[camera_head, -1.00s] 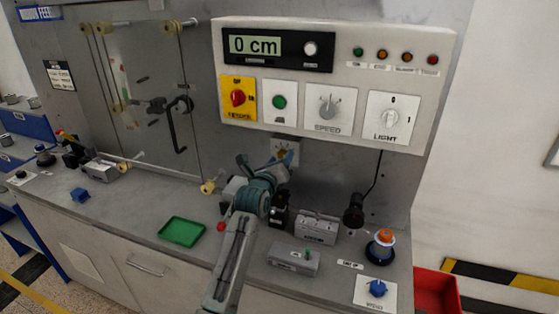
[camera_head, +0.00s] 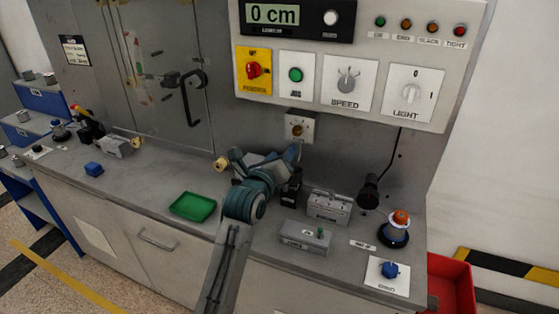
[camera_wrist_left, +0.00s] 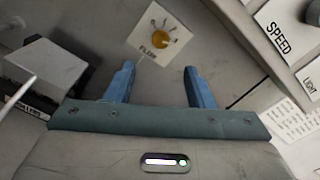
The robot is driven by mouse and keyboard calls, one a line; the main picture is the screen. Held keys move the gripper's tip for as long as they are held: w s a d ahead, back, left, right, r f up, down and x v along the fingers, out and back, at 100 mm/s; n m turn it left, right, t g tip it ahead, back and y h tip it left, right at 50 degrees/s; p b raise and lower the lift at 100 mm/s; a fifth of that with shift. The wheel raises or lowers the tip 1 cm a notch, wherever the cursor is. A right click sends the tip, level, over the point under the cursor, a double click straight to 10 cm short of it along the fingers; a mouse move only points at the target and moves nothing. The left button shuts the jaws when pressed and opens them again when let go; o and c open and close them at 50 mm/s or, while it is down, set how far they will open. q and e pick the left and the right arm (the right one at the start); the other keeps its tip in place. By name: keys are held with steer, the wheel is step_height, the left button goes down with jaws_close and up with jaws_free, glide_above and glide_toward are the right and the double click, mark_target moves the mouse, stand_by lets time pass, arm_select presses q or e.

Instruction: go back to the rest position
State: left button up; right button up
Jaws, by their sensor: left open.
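My left gripper (camera_head: 268,153) is in the middle of the head view, in front of the back wall and above the bench top. Its two blue fingers stand apart with nothing between them in the left wrist view (camera_wrist_left: 162,84). A small white plate with a yellow knob (camera_head: 299,126) is on the wall just above the gripper. The knob also shows beyond the fingers in the wrist view (camera_wrist_left: 173,40), apart from them. My right gripper is in neither view.
A control panel (camera_head: 310,92) overhangs the bench. Grey metal boxes (camera_head: 329,206) (camera_head: 306,241), a black lamp-like piece (camera_head: 368,194) and an orange-topped button (camera_head: 400,218) stand to the right. A green tray (camera_head: 193,207) and blue block (camera_head: 94,169) lie left. A red bin (camera_head: 451,282) is beyond the right end.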

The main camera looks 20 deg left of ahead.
arm_select(q)
steer(key=shift+s, duration=0.35)
